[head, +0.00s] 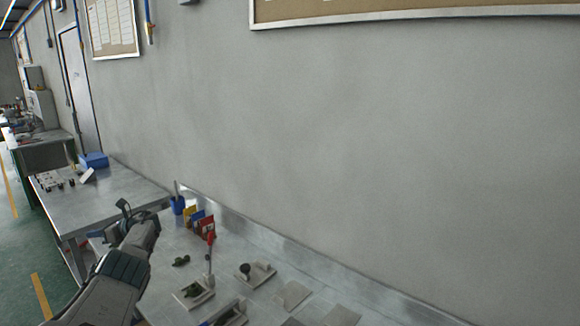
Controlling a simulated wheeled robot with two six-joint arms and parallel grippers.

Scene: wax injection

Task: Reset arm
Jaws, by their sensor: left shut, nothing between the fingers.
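My left arm comes in from the lower left, and my left gripper (124,208) is at its far end, above the near edge of the metal workbench (245,243). The gripper is small in the picture; its fingers are together with nothing held. It is apart from the items on the bench. My right gripper is not in view.
On the bench stand a blue cup (178,205), coloured cards (206,224), a red-topped upright tool (210,250), a plate with a dark knob (257,272) and flat plates (293,295). A second table (110,190) with a blue box (94,160) is behind. A grey wall (380,150) bounds the right.

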